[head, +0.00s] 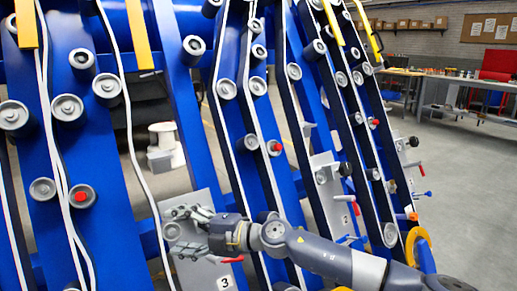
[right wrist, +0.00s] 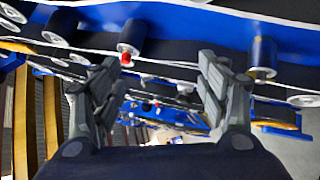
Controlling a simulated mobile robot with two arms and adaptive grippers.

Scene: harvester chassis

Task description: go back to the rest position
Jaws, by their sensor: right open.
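My right gripper (head: 190,228) shows in the head view at the lower middle, with its arm coming in from the lower right. It is in front of a grey plate (head: 204,270) on the harvester chassis. In the right wrist view its two fingers (right wrist: 160,95) stand wide apart with nothing between them. Blue chassis beams (head: 95,170) with rollers and white belts fill the left and middle of the head view. I cannot tell whether the gripper touches the plate. My left gripper is in neither view.
Beside the gripper is a red handle (head: 232,259). More plates with handles (head: 333,180) line the chassis to the right. A workbench (head: 455,95) stands at the back right. The grey floor (head: 470,190) on the right is clear.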

